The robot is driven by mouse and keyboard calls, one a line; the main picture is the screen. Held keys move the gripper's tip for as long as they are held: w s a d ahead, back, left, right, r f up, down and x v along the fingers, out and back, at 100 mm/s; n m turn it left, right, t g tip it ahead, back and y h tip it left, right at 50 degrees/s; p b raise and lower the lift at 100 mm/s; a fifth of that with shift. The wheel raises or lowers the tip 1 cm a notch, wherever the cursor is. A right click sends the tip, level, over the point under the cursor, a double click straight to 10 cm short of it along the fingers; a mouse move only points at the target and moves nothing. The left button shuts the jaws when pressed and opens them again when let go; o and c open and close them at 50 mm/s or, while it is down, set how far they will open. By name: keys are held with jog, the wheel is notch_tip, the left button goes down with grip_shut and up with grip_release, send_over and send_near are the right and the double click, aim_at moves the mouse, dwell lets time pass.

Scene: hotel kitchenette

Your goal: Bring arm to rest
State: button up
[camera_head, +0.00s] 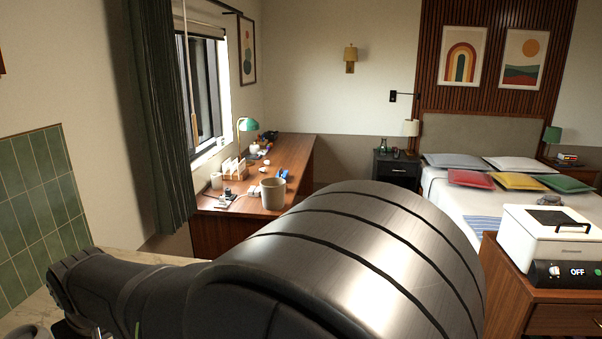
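My arm fills the lower middle of the head view. A large brushed-metal link with dark bands is close to the camera, and a black link runs from it to the lower left. The arm's far end is low at the left, over a pale countertop (40,312). My gripper's fingers cannot be made out; the end is cut off by the frame edge and hidden by the arm.
A white appliance (548,238) sits on a wooden cabinet (505,290) close at right. A bed (450,196) is behind it. Green tiles (40,190) are at left.

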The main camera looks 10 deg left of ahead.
jog(key=x, duration=0.9)
jog(key=r, duration=0.5)
jog(key=shift+w+d, duration=0.2)
jog(key=shift+d, duration=0.1)
jog(key=w+d+r, duration=0.6)
jog(key=d, duration=0.4)
jog(key=s+a+r+n+g, duration=0.1)
jog(key=s+a+r+n, duration=0.2)
jog(key=a, duration=0.7)
jog(key=s+a+r+n+g, duration=0.15)
jog(key=s+a, duration=0.25)
jog(key=a, duration=0.7)
jog(key=s+a+f+n, duration=0.2)
jog(key=s+a+n, duration=0.1)
jog(key=s+a, duration=0.9)
jog(key=shift+s+a+f+y, duration=0.2)
jog(key=shift+s+y, duration=0.05)
jog(key=shift+y, duration=0.15)
jog(key=shift+g, duration=0.25)
